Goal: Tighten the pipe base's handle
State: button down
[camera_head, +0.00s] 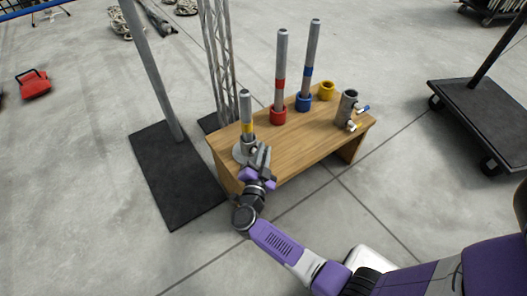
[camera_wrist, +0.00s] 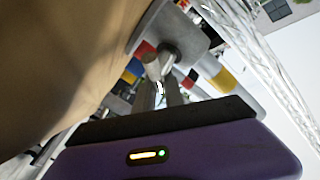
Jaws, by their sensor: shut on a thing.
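The grey pipe base (camera_head: 238,154) has a round flange and stands at the near left corner of the wooden table. A grey pipe with a yellow band (camera_head: 247,122) stands upright in it. My gripper (camera_head: 262,155) is at the right near side of the base, shut on its handle, which the fingers mostly hide in the head view. In the wrist view, the fingers (camera_wrist: 163,95) close around the small metal handle (camera_wrist: 155,70), just below the base's grey collar (camera_wrist: 182,32). How tight the handle is cannot be told.
The wooden table (camera_head: 305,135) also carries pipes in a red holder (camera_head: 278,115) and a blue holder (camera_head: 303,103), an empty yellow ring (camera_head: 326,91) and a grey clamp (camera_head: 347,107). A post on a black plate (camera_head: 178,180) stands left. A dark cart (camera_head: 485,110) is at right.

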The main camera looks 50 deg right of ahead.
jog(key=shift+r+p, duration=0.1)
jog(key=shift+p, duration=0.35)
jog(key=m+y+p, duration=0.1)
jog(key=p, duration=0.2)
jog(key=shift+r+g, duration=0.15)
jog(key=shift+g, duration=0.15)
jog(key=m+y+p, duration=0.1)
jog(key=p, duration=0.2)
jog(key=m+y+p, duration=0.1)
jog(key=p, duration=0.3)
jog(key=shift+d+f+g, duration=0.15)
jog(key=shift+f+g, duration=0.15)
jog(key=shift+f, duration=0.05)
jog(key=shift+f+m+y+p, duration=0.4)
jog(key=shift+y+p, duration=0.2)
jog(key=shift+p, duration=0.55)
jog(key=shift+f, duration=0.15)
jog(key=c, duration=1.7)
grip_release()
